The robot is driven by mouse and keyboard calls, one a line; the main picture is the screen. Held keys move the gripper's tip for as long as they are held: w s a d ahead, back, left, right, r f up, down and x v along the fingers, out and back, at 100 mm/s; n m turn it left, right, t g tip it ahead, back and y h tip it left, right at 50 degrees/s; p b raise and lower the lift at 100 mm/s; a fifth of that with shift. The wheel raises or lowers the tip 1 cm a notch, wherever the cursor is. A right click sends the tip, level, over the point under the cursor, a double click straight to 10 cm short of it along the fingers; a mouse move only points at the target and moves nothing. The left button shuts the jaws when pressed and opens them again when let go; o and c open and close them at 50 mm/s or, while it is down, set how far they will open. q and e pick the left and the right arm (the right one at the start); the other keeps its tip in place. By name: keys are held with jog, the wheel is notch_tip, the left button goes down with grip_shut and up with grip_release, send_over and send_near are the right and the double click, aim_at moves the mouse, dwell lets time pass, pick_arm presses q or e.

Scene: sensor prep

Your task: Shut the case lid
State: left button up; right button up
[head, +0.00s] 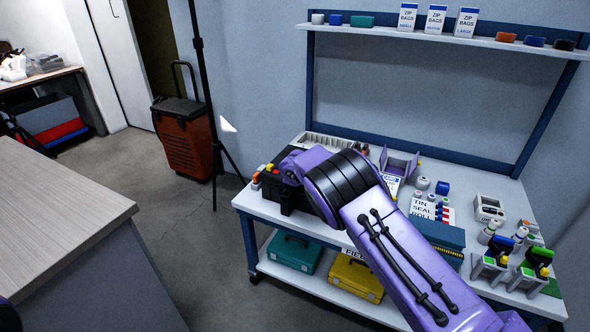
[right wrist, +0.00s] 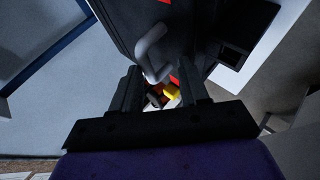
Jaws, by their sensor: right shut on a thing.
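The black case (head: 283,193) stands at the left end of the white workbench, largely hidden behind my purple right arm. In the right wrist view a broad dark panel of the case (right wrist: 207,32) fills the top, with a grey bent handle (right wrist: 150,50) on it. My right gripper (right wrist: 160,75) is at the handle's lower end, its two black fingers on either side, shut on it. Red and yellow bits show beyond the fingertips. How far the lid stands open cannot be told. My left gripper is out of view.
The workbench (head: 245,200) holds a grey divided tray (head: 328,143), a teal box (head: 436,236) and tools at right. Teal (head: 294,252) and yellow (head: 355,278) cases lie on its lower shelf. A tripod and an orange wheeled box (head: 187,140) stand left; floor between is clear.

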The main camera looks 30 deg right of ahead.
jog(key=shift+s+a+f, duration=0.35)
jog(key=shift+s+f, duration=0.2)
jog(key=r+v, duration=0.1)
jog(key=v, duration=0.9)
jog(key=shift+w+d+p, duration=0.25)
jog(key=shift+w+p, duration=0.05)
jog(key=shift+r, duration=0.2)
